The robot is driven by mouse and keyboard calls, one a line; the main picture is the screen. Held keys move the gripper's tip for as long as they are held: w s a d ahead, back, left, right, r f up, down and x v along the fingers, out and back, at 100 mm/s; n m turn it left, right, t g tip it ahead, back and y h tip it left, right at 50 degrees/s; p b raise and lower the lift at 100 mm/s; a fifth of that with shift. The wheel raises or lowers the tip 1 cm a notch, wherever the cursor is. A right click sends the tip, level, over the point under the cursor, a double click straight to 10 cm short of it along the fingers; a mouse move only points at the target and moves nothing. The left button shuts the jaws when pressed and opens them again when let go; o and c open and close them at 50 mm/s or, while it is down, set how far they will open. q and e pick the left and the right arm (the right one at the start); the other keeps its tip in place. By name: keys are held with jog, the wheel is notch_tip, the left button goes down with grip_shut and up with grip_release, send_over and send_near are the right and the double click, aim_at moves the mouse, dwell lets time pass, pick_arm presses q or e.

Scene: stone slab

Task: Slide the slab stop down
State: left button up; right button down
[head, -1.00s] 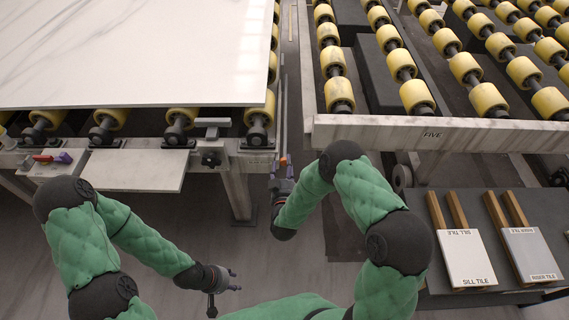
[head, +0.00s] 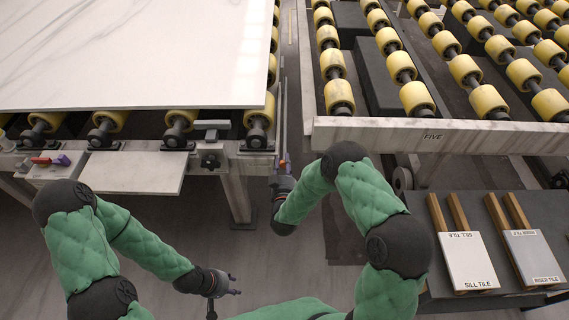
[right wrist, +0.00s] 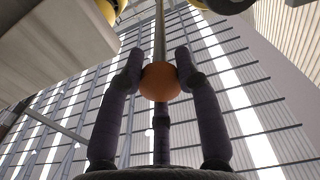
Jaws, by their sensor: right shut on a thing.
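The slab stop shows in the right wrist view as a grey upright rod with a round orange knob (right wrist: 160,82). In the head view its thin rod (head: 284,110) runs beside the right end of the slab's roller table, and the knob is mostly hidden. My right gripper (right wrist: 160,75) is shut on the orange knob, one finger on each side; in the head view it is small (head: 284,170), below the table's near right corner. My left gripper (head: 235,284) hangs low over the floor, away from the stop; its finger opening is unclear.
A white slab (head: 140,50) lies on the yellow-rollered table at left. Sill and riser tile samples (head: 468,260) lie on a dark bench at lower right. A small shelf (head: 130,172) juts out at left.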

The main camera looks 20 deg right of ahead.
notch_tip(320, 180, down, 6)
jog(key=shift+r+b, duration=0.1)
jog(key=shift+b, duration=0.9)
jog(key=c, duration=0.9)
grip_release()
jog(key=shift+o, duration=0.2)
jog(key=v, duration=1.2)
